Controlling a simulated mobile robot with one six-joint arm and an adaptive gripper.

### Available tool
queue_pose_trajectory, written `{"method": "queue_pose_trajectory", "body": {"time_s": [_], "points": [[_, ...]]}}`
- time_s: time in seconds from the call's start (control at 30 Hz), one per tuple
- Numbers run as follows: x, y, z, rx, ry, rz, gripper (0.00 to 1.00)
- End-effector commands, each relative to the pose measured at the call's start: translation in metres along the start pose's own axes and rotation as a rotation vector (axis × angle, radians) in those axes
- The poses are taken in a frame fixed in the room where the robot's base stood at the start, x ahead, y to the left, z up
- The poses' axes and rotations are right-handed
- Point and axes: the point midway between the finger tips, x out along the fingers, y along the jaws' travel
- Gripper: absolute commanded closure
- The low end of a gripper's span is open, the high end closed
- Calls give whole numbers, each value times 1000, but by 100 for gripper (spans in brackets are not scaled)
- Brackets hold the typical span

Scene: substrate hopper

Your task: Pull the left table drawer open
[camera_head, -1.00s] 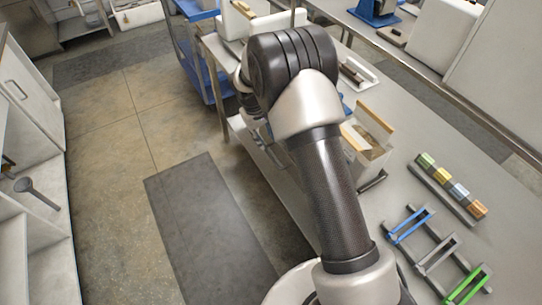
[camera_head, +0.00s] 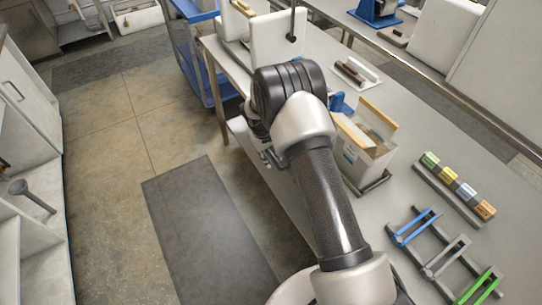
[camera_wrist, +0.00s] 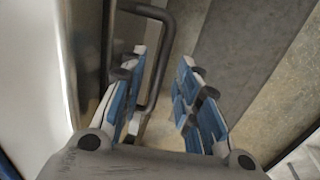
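A dark bar handle (camera_wrist: 160,55) shows in the wrist view, fixed to the drawer front (camera_wrist: 88,45), a dark face beside the pale tabletop. My gripper (camera_wrist: 166,72) is open, with blue-padded fingers. The long bar of the handle lies between the fingers, nearer the left one, and I see no grip on it. In the head view, my gripper (camera_head: 270,158) is mostly hidden behind my arm at the table's left edge. The drawer and its handle are hidden there, so I cannot tell from that view how the drawer stands.
The steel table (camera_head: 400,185) carries an open box (camera_head: 352,165), a row of coloured blocks (camera_head: 457,187) and a rack with blue and green bars (camera_head: 440,255). A blue cart (camera_head: 190,60) stands beyond. The floor with a dark mat (camera_head: 205,235) is clear at left.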

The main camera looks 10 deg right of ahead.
Motion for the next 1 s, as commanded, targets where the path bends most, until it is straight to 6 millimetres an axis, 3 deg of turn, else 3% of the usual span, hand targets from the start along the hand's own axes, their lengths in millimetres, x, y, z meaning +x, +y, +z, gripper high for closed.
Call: {"method": "queue_pose_trajectory", "body": {"time_s": [0.47,1.0], "points": [[0,0,0,0,0,0,100],[0,0,0,0,0,0,100]]}}
